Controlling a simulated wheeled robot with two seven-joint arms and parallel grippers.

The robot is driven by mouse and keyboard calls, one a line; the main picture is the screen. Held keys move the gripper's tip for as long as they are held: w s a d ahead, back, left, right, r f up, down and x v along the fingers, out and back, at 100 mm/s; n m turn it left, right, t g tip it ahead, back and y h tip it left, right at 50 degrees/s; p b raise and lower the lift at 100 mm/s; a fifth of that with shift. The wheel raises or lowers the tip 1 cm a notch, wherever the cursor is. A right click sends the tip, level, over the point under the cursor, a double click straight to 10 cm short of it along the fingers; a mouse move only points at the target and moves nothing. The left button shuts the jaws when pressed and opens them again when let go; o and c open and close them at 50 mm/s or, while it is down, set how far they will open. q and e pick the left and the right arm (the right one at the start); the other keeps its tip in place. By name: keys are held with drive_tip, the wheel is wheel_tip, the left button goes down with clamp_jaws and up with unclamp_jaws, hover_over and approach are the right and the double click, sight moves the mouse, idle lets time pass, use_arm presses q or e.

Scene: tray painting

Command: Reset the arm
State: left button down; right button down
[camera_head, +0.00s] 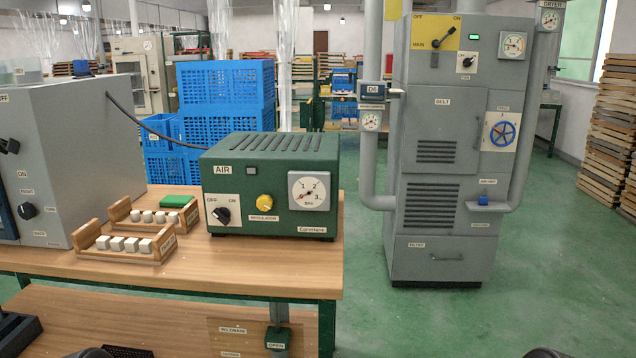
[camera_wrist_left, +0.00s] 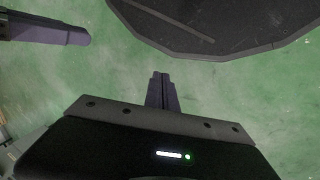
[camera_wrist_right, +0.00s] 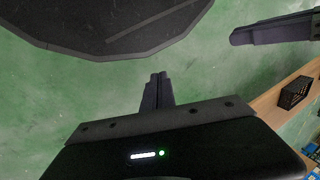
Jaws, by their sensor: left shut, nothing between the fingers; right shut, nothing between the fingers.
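My left gripper (camera_wrist_left: 161,76) shows in the left wrist view with its two fingers together and nothing between them. It points over the bare green floor, close to my dark base. My right gripper (camera_wrist_right: 157,76) shows in the right wrist view, also with its fingers together and empty, over green floor beside my dark base. Neither gripper touches anything. In the head view only dark bits of my arms show at the bottom edge, and the grippers cannot be made out there.
A wooden bench (camera_head: 300,262) holds a green AIR box (camera_head: 262,228), two wooden racks of white blocks and a grey box (camera_head: 90,150). A grey cabinet (camera_head: 435,190) stands behind right. A bench edge (camera_wrist_right: 285,95) with a black crate (camera_wrist_right: 295,92) lies right of my right gripper.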

wheel_tip(320, 180, up, 17)
drive_tip(key=s+a+p, duration=0.1)
drive_tip(key=p, duration=1.2)
drive_tip(key=shift+f+p, duration=0.15)
drive_tip(key=shift+p, duration=0.25)
idle(0.3)
